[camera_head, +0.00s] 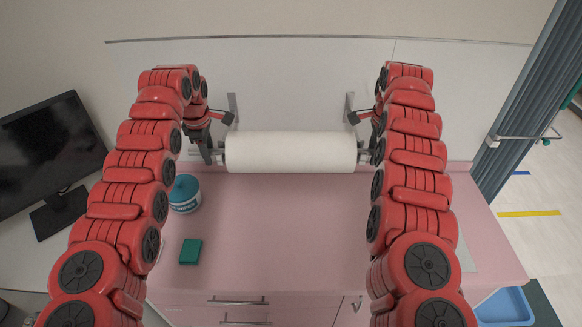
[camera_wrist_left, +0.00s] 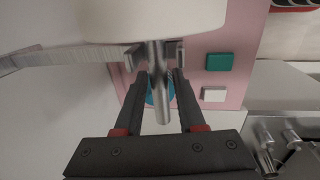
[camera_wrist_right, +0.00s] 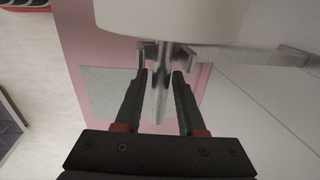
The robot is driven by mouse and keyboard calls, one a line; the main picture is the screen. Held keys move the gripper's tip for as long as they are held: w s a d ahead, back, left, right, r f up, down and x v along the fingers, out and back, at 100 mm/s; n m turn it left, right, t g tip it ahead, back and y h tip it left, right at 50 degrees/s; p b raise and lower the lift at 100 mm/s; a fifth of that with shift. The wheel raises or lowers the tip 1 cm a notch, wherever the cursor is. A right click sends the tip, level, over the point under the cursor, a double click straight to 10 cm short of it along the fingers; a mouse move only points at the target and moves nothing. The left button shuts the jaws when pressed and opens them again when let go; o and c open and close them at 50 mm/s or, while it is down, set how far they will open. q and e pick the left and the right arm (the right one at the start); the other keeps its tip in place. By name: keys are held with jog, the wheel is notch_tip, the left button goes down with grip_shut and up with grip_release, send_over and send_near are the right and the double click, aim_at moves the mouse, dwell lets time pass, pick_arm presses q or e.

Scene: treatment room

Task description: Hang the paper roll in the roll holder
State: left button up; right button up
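The white paper roll (camera_head: 290,152) is level in front of the back wall, above the pink counter. Its metal rod sticks out at both ends; the left wrist view shows one rod end (camera_wrist_left: 161,90) and the right wrist view the other (camera_wrist_right: 160,90). The roll holder's left bracket (camera_head: 233,105) and right bracket (camera_head: 350,105) are on the wall. In each wrist view a bracket arm ends in a fork around the rod, beside the roll. My left gripper (camera_wrist_left: 160,75) and right gripper (camera_wrist_right: 160,75) are open, with fingers on either side of the rod ends and visible gaps.
The pink counter (camera_head: 290,230) is clear under the roll. A blue-lidded tub (camera_head: 185,194) and a green box (camera_head: 190,251) stand at its left. A monitor (camera_head: 50,150) is further left. A grey curtain (camera_head: 530,110) and blue bin (camera_head: 505,308) are at right.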

pick_arm(q)
jog(key=shift+o, duration=0.8)
jog(key=shift+s, duration=0.1)
pick_arm(e)
jog(key=shift+o, duration=0.8)
jog(key=shift+r, duration=0.3)
pick_arm(q)
notch_tip(320, 180, up, 12)
jog(key=s, duration=0.1)
jog(key=shift+s, duration=0.35)
pick_arm(e)
notch_tip(320, 180, up, 11)
jog(key=s, duration=0.2)
pick_arm(q)
jog(key=shift+f, duration=0.15)
